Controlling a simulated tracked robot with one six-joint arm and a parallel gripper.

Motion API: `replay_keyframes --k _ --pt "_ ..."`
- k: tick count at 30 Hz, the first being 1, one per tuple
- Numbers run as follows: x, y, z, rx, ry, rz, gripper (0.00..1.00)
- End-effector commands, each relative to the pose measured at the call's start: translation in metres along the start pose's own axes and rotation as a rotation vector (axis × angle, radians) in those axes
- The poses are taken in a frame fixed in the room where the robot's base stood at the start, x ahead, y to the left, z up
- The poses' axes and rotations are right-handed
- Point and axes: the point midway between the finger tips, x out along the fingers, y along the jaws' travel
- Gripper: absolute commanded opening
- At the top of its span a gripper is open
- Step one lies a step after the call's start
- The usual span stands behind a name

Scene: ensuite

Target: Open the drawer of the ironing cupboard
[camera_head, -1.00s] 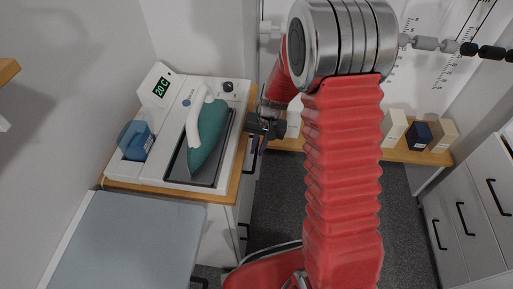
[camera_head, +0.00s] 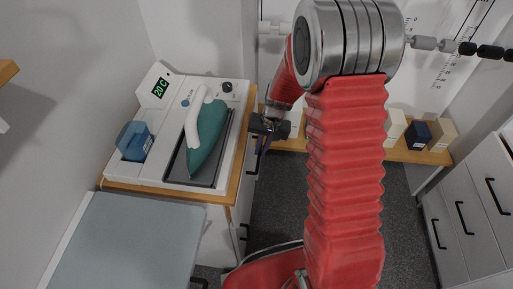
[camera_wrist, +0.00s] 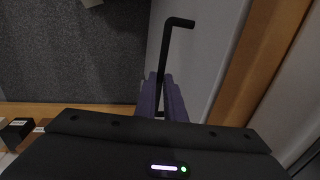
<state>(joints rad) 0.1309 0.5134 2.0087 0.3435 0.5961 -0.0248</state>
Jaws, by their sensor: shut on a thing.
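The ironing cupboard is white with a wooden top (camera_head: 239,188) and stands left of centre in the head view. Its pale drawer front (camera_wrist: 203,62) shows in the wrist view beside a black bar handle (camera_wrist: 167,60). My gripper (camera_head: 259,150) is at the cupboard's right side, just below the top's edge. In the wrist view my gripper's purple fingers (camera_wrist: 162,92) are shut around the handle's near part; its far end sticks out beyond them. The fingers hide part of the handle. I cannot tell from these views how far the drawer stands out.
A white ironing station (camera_head: 165,172) with a teal iron (camera_head: 207,140) and a blue tank (camera_head: 134,141) stands on the cupboard. A grey padded board (camera_head: 130,245) is in front. White drawers (camera_head: 466,215) stand at right. Dark carpet (camera_head: 285,205) between is clear.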

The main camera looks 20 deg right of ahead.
Motion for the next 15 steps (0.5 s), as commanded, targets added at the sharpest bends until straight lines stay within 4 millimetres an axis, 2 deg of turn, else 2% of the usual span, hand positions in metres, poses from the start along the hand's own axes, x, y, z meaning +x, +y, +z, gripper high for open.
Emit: replay_keyframes --k 8,15 --pt "-0.011 0.052 0.000 0.008 0.000 0.000 0.00" --pt "-0.024 0.115 0.000 0.010 0.001 0.000 0.00"
